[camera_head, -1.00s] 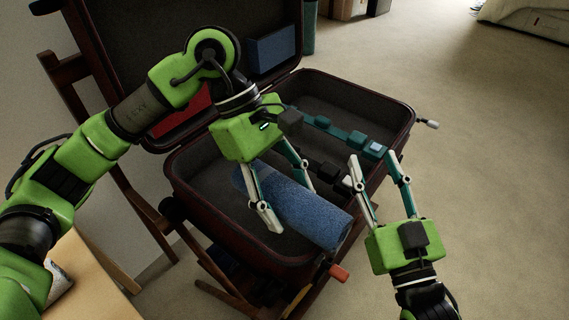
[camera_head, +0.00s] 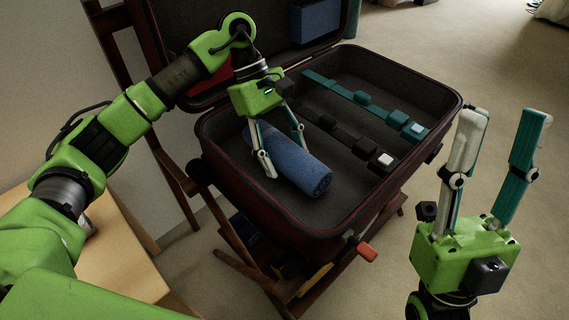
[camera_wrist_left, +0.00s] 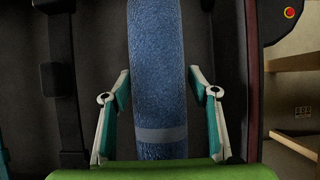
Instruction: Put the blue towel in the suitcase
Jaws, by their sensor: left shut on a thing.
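The blue towel (camera_head: 306,174) is rolled up and lies within the left front part of the open suitcase (camera_head: 225,180). My left gripper (camera_head: 286,165) is shut on the towel, with one finger on each side of the roll. In the left wrist view the towel (camera_wrist_left: 157,80) runs lengthwise between the two fingers (camera_wrist_left: 159,82). The fingers hide part of it in the head view. My right gripper (camera_head: 503,118) is open and empty, outside the suitcase to the right.
Dark and teal straps with buckles (camera_head: 378,112) cross the suitcase floor. The raised lid holds a blue item (camera_head: 316,22). The suitcase stands on a wooden rack (camera_head: 232,262). A wooden table (camera_head: 130,250) is at the left. Carpet is clear on the right.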

